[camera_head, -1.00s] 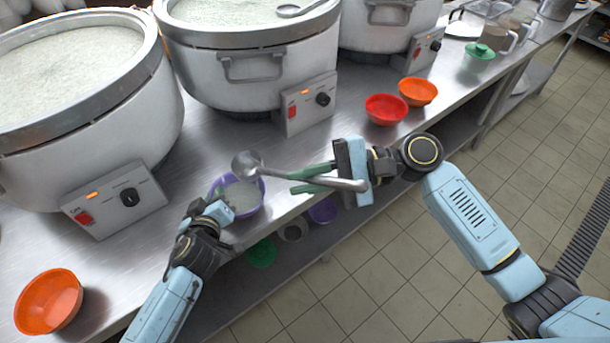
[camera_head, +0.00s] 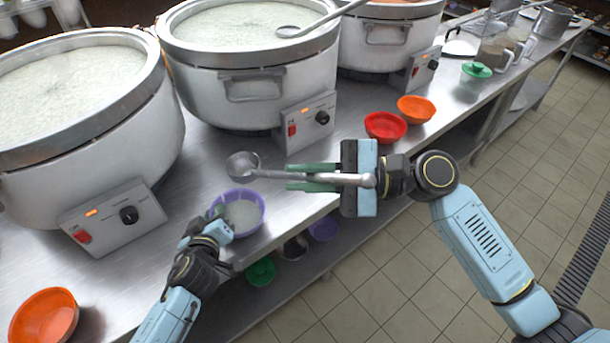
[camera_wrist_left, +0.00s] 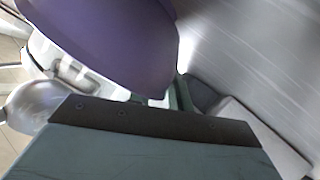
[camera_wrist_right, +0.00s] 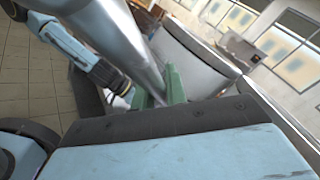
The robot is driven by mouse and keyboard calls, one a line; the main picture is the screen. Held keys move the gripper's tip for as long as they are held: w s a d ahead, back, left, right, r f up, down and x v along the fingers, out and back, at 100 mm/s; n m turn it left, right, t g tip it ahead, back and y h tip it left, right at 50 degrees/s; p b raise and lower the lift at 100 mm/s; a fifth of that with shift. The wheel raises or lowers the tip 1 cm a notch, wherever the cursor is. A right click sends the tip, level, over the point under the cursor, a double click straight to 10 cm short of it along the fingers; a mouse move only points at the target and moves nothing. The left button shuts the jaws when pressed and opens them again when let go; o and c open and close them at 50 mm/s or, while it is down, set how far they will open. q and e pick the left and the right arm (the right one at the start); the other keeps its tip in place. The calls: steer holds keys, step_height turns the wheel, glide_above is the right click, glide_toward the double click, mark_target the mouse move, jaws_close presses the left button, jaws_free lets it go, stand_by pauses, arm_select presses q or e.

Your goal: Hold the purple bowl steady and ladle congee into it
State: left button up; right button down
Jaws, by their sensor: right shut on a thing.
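The purple bowl (camera_head: 262,221) stands near the counter's front edge with pale congee (camera_head: 243,214) in it. My left gripper (camera_head: 217,229) is at the bowl's near left rim. In the left wrist view the purple wall (camera_wrist_left: 105,40) covers much of its fingers, so its grip is unclear. My right gripper (camera_head: 290,178) is shut on the ladle handle (camera_head: 338,178), which also shows in the right wrist view (camera_wrist_right: 115,35). The ladle's head (camera_head: 242,165) hangs beyond the bowl's far rim, apart from it. Whether it holds congee is unclear.
Large congee pots (camera_head: 245,85) line the back; another ladle (camera_head: 310,25) lies across the middle one. Control boxes (camera_head: 115,214) jut forward. Red (camera_head: 385,127) and orange (camera_head: 416,109) bowls stand right, another orange bowl (camera_head: 43,316) at front left. Several bowls sit on the lower shelf.

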arm_select(q)
steer(key=o, duration=0.3)
steer(key=v, duration=1.2)
steer(key=shift+p, duration=0.3)
